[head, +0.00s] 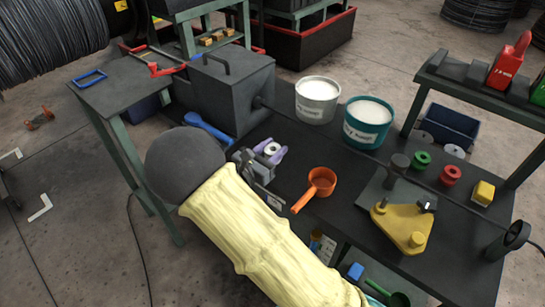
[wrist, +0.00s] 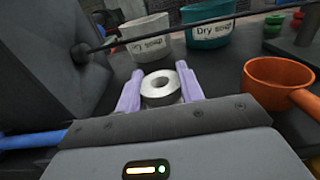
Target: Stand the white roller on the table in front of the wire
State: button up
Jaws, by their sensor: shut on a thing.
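The white roller (wrist: 161,88) is a short ring between the lilac fingertips of my gripper (wrist: 160,92), one finger on each side. My gripper is shut on it. In the head view the roller (head: 271,149) shows small between the fingertips of my gripper (head: 270,153). Its hole faces up towards the wrist camera. I cannot tell whether its base touches the dark table (head: 290,165). The dark wire (wrist: 200,27) crosses beyond the roller in the wrist view; in the head view the wire (head: 330,138) runs out of the grey box.
The grey box (head: 232,88) stands just left of the gripper. A white bucket (head: 317,112) and a teal bucket (head: 352,134) stand beyond the wire. An orange scoop (head: 320,183) lies to the right. A blue-handled tool (head: 205,128) lies by the box. A yellow plate (head: 400,222) is farther right.

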jog(key=shift+f, duration=1.6)
jog(key=shift+f, duration=0.15)
jog(key=o, duration=1)
jog(key=shift+s+a, duration=0.1)
jog(key=b+v, duration=0.1)
jog(key=v, duration=1)
jog(key=shift+s+a, duration=0.25)
jog(key=shift+s, duration=0.05)
